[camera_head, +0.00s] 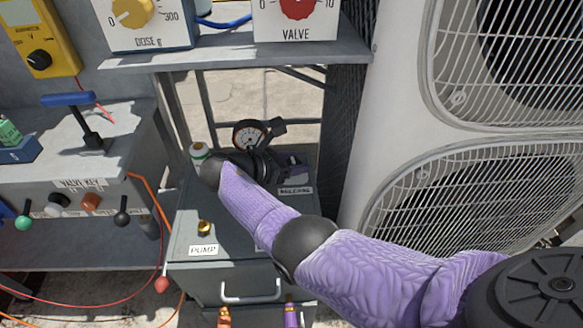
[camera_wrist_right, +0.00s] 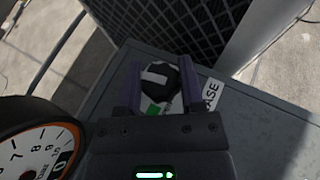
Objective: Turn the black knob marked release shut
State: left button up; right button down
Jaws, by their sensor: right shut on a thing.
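My right gripper (camera_wrist_right: 160,88) is shut on the knob, with one finger on each side. In the head view my right gripper (camera_head: 288,167) and wrist cover most of the knob. My left gripper is in neither view.
A dial gauge (camera_head: 249,133) stands close to my right gripper. A shelf (camera_head: 230,56) with dose and valve boxes is above. A white condenser unit (camera_head: 395,95) stands to the right. A bench (camera_head: 100,170) with a blue T-handle (camera_head: 68,99) is at left.

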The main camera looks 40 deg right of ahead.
jog(key=shift+f+m+g+b, duration=0.15)
jog(key=shift+m+g+b, duration=0.35)
jog(key=shift+g+b, duration=0.1)
jog(key=shift+c, duration=1.1)
grip_release()
